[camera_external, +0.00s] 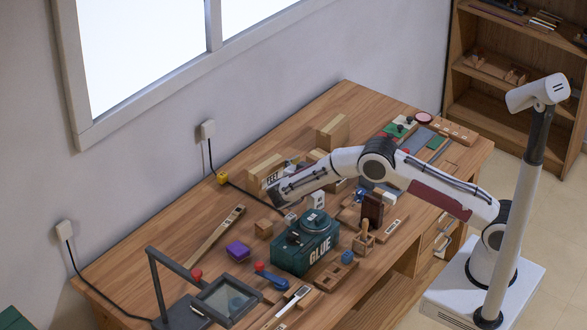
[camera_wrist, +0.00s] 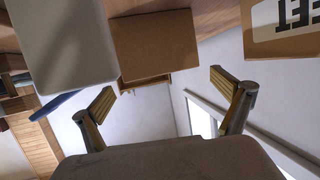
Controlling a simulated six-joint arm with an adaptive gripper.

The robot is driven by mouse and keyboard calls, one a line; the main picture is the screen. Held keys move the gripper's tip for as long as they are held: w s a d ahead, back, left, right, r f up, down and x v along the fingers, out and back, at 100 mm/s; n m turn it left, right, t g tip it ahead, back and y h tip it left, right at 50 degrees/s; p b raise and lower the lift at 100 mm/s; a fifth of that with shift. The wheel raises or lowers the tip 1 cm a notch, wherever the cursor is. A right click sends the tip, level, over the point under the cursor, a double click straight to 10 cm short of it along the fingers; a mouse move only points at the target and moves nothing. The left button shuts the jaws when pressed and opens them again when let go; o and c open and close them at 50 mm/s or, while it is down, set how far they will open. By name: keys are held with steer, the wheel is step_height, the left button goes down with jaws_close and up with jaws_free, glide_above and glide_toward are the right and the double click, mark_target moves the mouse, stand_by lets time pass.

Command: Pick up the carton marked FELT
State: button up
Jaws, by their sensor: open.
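The carton marked FELT (camera_external: 263,169) stands on the workbench near the window wall, its lettered side partly hidden by my wrist in the external view. In the wrist view, part of this carton (camera_wrist: 285,38) shows at the upper right, with dark letters on a white label, cut off by the picture edge. My gripper (camera_wrist: 163,94) is open and empty. In the wrist view its fingers are spread, and the FELT carton lies outside them, to the right. In the external view the gripper (camera_external: 280,199) is beside the carton's lettered side; the fingertips are hard to make out.
A plain brown box (camera_wrist: 155,43) lies ahead between the finger directions, with a pale grey block (camera_wrist: 65,42) to its left. Another carton (camera_external: 333,130) stands farther back.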

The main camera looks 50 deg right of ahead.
steer(key=shift+x, duration=1.85)
steer(key=shift+r, duration=0.1)
steer(key=c, duration=1.4)
steer(key=shift+r, duration=0.1)
steer(key=shift+r, duration=4.95)
